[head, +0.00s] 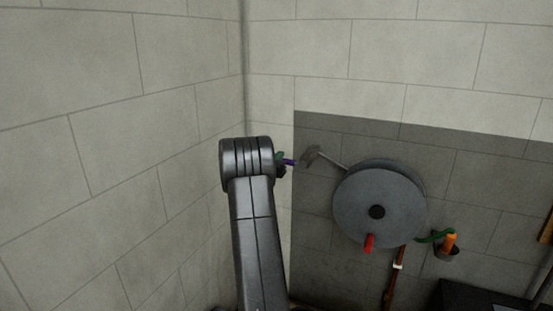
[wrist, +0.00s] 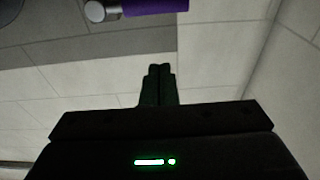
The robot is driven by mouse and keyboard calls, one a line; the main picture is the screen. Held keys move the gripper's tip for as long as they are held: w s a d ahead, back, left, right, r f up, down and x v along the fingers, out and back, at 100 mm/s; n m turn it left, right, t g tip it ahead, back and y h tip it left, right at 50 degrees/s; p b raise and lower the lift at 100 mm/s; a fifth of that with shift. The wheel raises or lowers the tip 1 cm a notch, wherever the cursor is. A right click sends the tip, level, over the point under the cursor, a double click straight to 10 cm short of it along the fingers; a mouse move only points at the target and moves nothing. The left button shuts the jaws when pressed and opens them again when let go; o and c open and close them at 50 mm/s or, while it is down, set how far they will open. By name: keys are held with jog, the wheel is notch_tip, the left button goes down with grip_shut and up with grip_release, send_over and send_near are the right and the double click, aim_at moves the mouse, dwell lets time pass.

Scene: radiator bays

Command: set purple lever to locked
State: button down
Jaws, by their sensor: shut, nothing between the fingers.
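The purple lever (wrist: 155,6) runs sideways along the top edge of the wrist view, with a silvery round end (wrist: 95,11) at its left. In the head view only a short purple piece (head: 289,162) shows, just right of my arm's end and beside a grey fitting (head: 311,155). My gripper (wrist: 158,70) is shut and empty. Its dark fingers point toward the lever, with a visible gap between them and it. In the head view my arm hides most of the gripper. No marking for locked is visible.
A large grey disc (head: 350,215) on the dark wall panel (head: 480,185) stands right of the lever, with a red handle (head: 369,243) below. An orange and green fitting (head: 449,243) and a copper pipe (head: 393,285) are lower right. Pale walls meet in a corner behind my arm.

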aim_at(290, 162)
jog(key=p+x, duration=0.2)
jog(key=x, duration=0.5)
jog(key=shift+s+a+f, duration=0.1)
jog(key=shift+s+f, duration=0.1)
jog(key=shift+f, duration=0.8)
jog(key=shift+s+a+f, duration=0.15)
jog(key=shift+s+f, duration=0.1)
jog(key=shift+f, duration=0.7)
